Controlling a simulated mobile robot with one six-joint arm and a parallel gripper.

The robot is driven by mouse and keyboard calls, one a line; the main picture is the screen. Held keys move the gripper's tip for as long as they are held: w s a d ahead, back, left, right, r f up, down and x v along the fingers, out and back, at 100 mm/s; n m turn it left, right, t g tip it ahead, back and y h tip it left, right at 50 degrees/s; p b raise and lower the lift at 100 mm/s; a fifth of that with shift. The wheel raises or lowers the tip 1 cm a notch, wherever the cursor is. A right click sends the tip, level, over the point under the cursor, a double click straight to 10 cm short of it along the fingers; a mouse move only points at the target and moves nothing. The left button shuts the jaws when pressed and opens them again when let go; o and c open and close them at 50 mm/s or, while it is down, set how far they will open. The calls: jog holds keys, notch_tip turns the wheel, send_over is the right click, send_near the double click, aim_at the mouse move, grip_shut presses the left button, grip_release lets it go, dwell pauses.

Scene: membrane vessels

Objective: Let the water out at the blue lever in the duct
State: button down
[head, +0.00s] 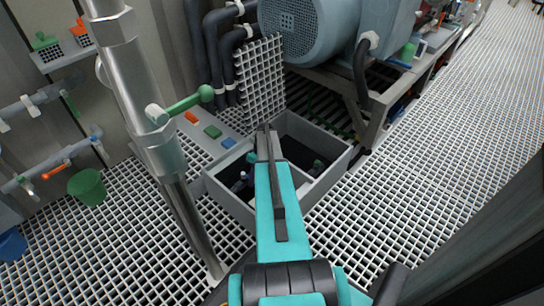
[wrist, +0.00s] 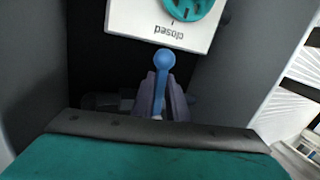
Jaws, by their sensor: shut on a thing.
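The blue lever (wrist: 161,75) shows in the wrist view, its round knob just below a white plate (wrist: 135,15) that carries a teal dial (wrist: 190,8) and the upside-down word "closed". My gripper (wrist: 161,98) is shut on the lever's stem, with a purple-grey finger on each side and the knob sticking out beyond them. In the head view my gripper (head: 266,140) reaches into the open grey duct (head: 232,200). My arm hides the middle of the duct, and I cannot make out the blue lever there.
A white grating (head: 260,75) stands upright at the duct's back edge. A steel pipe with a green lever (head: 186,102) stands to the left. A blue-grey motor (head: 310,25) sits behind on a stand. Orange, green and blue tags (head: 212,131) lie beside the duct. Open grid floor (head: 420,160) extends right.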

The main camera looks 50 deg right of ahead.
jog(key=shift+w+d+n+g+p, duration=0.15)
jog(key=shift+d+n+g+p, duration=0.45)
jog(key=shift+n, duration=0.7)
jog(key=shift+d, duration=0.1)
jog(key=shift+w+d+r+n+p, duration=0.1)
jog(key=shift+w+d+n+p, duration=0.3)
jog(key=shift+n+p, duration=0.35)
jog(key=shift+d+n+g+h+p, duration=0.3)
jog(key=shift+d+n+g+p, duration=0.25)
jog(key=shift+n, duration=0.6)
